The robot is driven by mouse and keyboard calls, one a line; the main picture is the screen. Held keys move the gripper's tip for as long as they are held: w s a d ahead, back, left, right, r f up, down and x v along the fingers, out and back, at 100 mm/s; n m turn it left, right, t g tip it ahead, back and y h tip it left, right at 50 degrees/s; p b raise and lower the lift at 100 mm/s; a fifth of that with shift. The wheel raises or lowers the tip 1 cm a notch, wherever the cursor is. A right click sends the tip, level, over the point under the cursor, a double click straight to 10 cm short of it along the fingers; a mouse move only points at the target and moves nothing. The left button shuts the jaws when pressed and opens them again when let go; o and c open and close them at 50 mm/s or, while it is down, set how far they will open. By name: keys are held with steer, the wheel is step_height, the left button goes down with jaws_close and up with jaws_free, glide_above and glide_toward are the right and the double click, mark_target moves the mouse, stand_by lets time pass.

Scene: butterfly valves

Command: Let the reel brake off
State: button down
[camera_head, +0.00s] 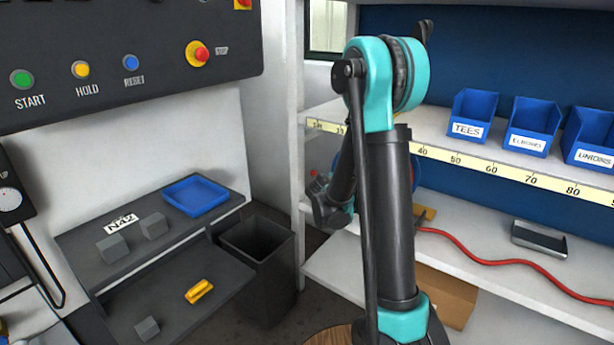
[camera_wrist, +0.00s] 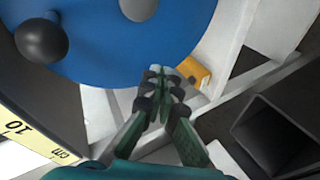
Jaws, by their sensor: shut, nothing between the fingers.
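The reel is a large blue disc (camera_wrist: 90,40) at the upper left of the wrist view, with a dark round knob (camera_wrist: 42,40) and a grey hub (camera_wrist: 138,6). In the head view my arm hides most of it. An orange-yellow block with a dark hole (camera_wrist: 196,72) sits by the disc's lower right edge; I cannot tell whether it is the brake. My gripper (camera_wrist: 160,82) is shut and empty, its fingertips in front of the disc's lower edge, just left of the block. Contact cannot be told. In the head view the fingers are not clear.
A red hose (camera_head: 500,263) runs along the lower shelf beside a metal tray (camera_head: 539,240). Blue bins (camera_head: 532,124) stand on the upper shelf, above a yellow ruler strip (camera_head: 490,168). A dark bin (camera_head: 258,270) stands on the floor left of the shelves. A control panel (camera_head: 130,60) hangs at left.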

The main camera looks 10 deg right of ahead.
steer(key=w+a+f+n+t+y, duration=0.1)
steer(key=w+a+f+n+t, duration=0.1)
steer(key=w+a, duration=0.4)
steer(key=w+a+f+n+t+y, duration=0.1)
steer(key=w+a+f+n+t, duration=0.2)
steer(key=w+a+f+n, duration=0.2)
steer(key=shift+w+a+n, duration=0.35)
steer(key=shift+w+n, duration=0.45)
steer(key=shift+w, duration=0.4)
steer(key=shift+w, duration=0.1)
steer(key=r+x, duration=0.1)
steer(key=x, duration=0.8)
steer(key=shift+w+f, duration=0.4)
